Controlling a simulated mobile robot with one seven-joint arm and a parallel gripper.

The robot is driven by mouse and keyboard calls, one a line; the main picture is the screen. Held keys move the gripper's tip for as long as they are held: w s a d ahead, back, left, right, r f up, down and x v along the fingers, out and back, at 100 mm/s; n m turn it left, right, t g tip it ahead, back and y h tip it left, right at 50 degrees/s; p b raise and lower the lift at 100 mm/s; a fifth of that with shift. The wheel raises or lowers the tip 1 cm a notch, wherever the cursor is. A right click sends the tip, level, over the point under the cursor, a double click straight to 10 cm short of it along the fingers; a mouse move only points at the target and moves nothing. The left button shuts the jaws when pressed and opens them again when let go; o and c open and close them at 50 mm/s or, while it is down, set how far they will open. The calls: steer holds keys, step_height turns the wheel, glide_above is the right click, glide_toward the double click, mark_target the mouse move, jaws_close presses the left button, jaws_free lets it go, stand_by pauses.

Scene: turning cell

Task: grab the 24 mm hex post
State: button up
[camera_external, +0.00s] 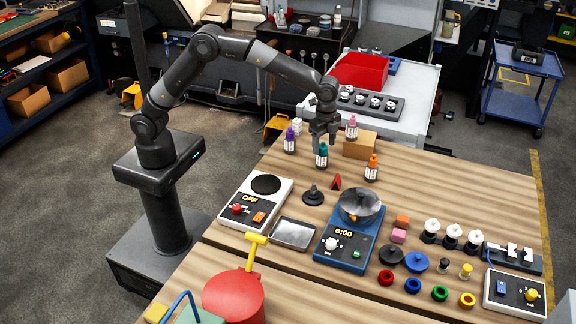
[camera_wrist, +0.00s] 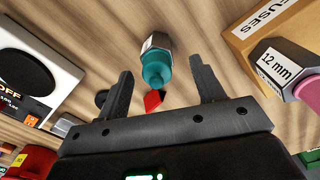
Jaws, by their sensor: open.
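Several bottle-like posts with coloured tops and white labels stand at the far side of the wooden table: purple (camera_external: 290,141), teal (camera_external: 322,156), pink (camera_external: 352,127) and orange (camera_external: 372,168). In the wrist view the pink-topped hex post (camera_wrist: 286,72) reads "12 mm". The teal post (camera_wrist: 157,64) has a label that I cannot read there; no visible label reads 24 mm. My gripper (camera_external: 326,141) is open above the teal post. In the wrist view the teal top shows between the two spread fingers (camera_wrist: 160,78); whether they touch it I cannot tell.
A cardboard box (camera_external: 360,147) marked "FUSES" (camera_wrist: 262,32) stands close beside the pink post. A small red piece (camera_external: 336,181) and a dark knobbed piece (camera_external: 313,194) lie nearer. A hot plate (camera_external: 257,203) and a blue scale (camera_external: 345,245) with a pan occupy the middle.

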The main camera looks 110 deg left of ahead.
mark_target(322, 157)
step_height(322, 157, down, 5)
steer(key=shift+s+d+r, duration=0.1)
steer(key=shift+d, duration=0.05)
steer(key=shift+c, duration=0.5)
jaws_close()
stand_by(0.5)
